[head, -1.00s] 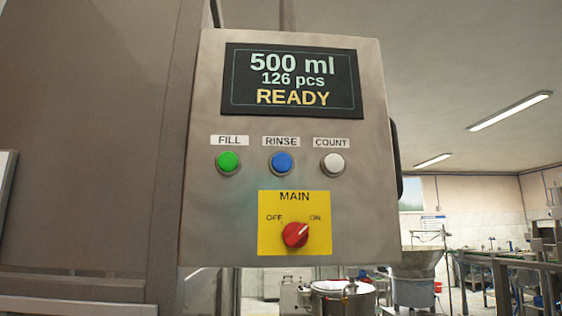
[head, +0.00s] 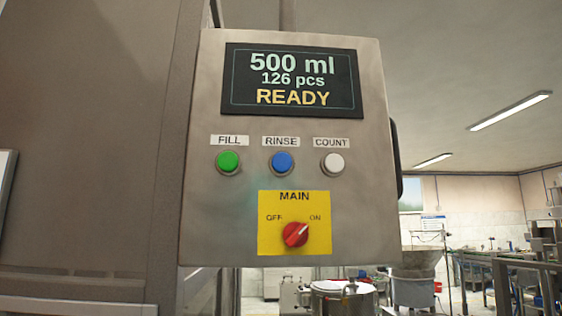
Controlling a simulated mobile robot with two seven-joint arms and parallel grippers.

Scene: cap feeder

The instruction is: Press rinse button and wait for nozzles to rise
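The blue rinse button (head: 281,162) sits in the middle of a row on the grey control panel (head: 355,210), under the label RINSE (head: 281,141). The display (head: 292,80) above it reads 500 ml, 126 pcs, READY. Neither of my grippers is in view, and nothing touches the button. No nozzles show in this view.
A green FILL button (head: 228,162) is left of the blue one and a white COUNT button (head: 332,164) is right. A red main switch (head: 295,234) on a yellow plate (head: 272,243) points toward ON. A metal cabinet (head: 85,140) stands at left. The space before the panel looks clear.

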